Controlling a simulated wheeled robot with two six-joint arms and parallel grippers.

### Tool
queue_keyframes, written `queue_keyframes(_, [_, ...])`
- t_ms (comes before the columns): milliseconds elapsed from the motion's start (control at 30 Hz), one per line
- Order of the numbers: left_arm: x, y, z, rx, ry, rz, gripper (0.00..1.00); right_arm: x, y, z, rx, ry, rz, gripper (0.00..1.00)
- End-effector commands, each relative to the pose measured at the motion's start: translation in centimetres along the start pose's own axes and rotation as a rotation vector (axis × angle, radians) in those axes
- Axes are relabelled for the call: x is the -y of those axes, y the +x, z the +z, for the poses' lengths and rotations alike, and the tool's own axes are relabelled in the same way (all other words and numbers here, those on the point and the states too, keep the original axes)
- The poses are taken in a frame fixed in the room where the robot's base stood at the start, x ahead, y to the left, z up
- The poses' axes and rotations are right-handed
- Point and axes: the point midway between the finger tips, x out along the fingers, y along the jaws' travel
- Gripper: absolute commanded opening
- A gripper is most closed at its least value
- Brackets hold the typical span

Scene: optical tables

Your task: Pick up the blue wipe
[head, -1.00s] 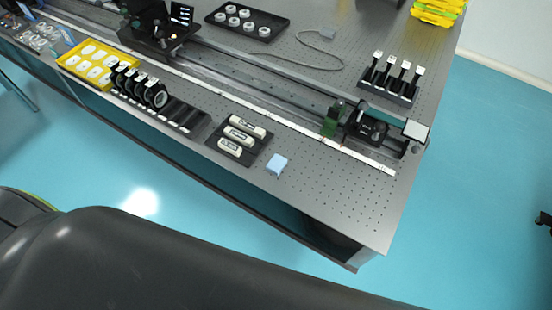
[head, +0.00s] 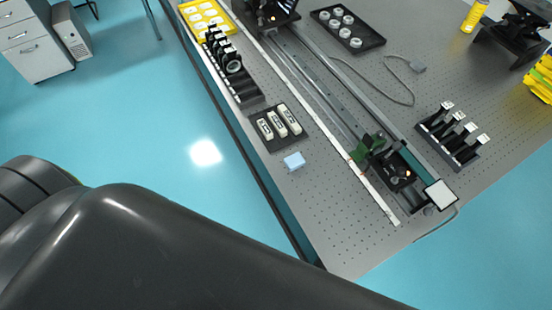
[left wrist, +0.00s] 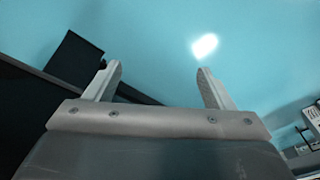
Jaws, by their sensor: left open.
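The blue wipe (head: 294,161) is a small pale blue folded piece lying on the grey optical table (head: 340,225), near its front edge. It lies just in front of a black tray (head: 262,137) holding three white labelled pieces. In the left wrist view my left gripper (left wrist: 158,80) is open and empty, its two fingers spread over the blue floor. The wipe does not show in that view. In the head view a large dark part of my arm fills the bottom left, and neither gripper's fingers show there.
A long rail (head: 320,85) with mounted optics runs along the table behind the wipe. The tabletop right of the wipe is clear.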

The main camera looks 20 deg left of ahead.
Motion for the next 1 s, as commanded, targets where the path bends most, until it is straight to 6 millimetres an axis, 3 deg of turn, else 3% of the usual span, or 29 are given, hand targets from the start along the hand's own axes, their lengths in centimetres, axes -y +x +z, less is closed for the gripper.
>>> queue_keyframes(33, [0.3,-2.4,-1.5,-0.016,-0.002,-0.002,0.76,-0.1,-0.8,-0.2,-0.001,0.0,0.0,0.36])
queue_keyframes(300, [0.7,-13.5,-7.4,-0.057,-0.034,-0.007,0.76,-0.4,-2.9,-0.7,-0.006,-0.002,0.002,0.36])
queue_keyframes(500, [-0.1,-21.6,-12.3,-0.066,-0.149,0.012,0.76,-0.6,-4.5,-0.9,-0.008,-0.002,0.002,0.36])
queue_keyframes(600, [-1.4,-23.6,-15.5,-0.039,-0.258,0.034,0.76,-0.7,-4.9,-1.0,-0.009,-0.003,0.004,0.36])
queue_keyframes(767, [-3.9,-24.4,-20.4,0.022,-0.424,0.061,0.76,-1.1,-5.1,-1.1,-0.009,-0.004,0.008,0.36])
queue_keyframes(1000, [-9.0,-25.7,-28.6,0.137,-0.653,0.072,0.76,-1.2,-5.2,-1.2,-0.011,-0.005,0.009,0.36])
